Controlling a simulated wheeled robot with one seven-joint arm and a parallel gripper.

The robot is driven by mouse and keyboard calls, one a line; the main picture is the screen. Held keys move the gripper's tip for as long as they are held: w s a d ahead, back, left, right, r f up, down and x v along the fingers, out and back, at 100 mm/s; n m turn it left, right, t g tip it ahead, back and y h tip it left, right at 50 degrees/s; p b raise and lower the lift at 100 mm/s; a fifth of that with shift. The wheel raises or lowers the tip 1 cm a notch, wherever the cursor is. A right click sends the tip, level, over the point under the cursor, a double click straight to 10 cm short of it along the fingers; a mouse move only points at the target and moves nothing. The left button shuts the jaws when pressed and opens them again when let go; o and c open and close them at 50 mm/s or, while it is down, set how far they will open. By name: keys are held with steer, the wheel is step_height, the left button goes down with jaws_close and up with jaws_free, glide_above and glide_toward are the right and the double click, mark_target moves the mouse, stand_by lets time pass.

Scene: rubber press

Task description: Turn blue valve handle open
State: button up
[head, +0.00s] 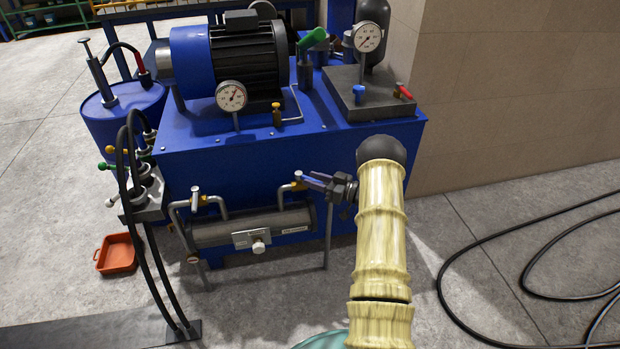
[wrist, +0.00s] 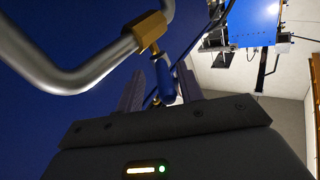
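The blue valve handle (wrist: 166,80) hangs from a brass valve body (wrist: 150,30) on a bent grey pipe in the wrist view. In the head view that brass valve (head: 292,187) is on the pipe at the front of the blue press tank. My gripper (head: 314,181) is at this valve, fingers pointing left towards it. In the wrist view my gripper (wrist: 160,88) has its fingers apart, one on each side of the handle, with a gap visible at the left finger. Contact with the handle cannot be told. In the head view the fingers largely hide the handle.
A grey cylinder (head: 205,234) with pipes lies below the valve. The blue tank (head: 250,155) carries a motor, gauges and another small blue knob (head: 358,90). Black hoses stand at left; a black cable (head: 480,235) lies on the right floor. An orange tray (head: 117,254) is on the left floor.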

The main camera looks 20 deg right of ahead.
steer(key=p+v, duration=0.2)
steer(key=v, duration=1.3)
steer(key=shift+d, duration=0.2)
steer(key=shift+s, duration=0.1)
steer(key=shift+c, duration=0.5)
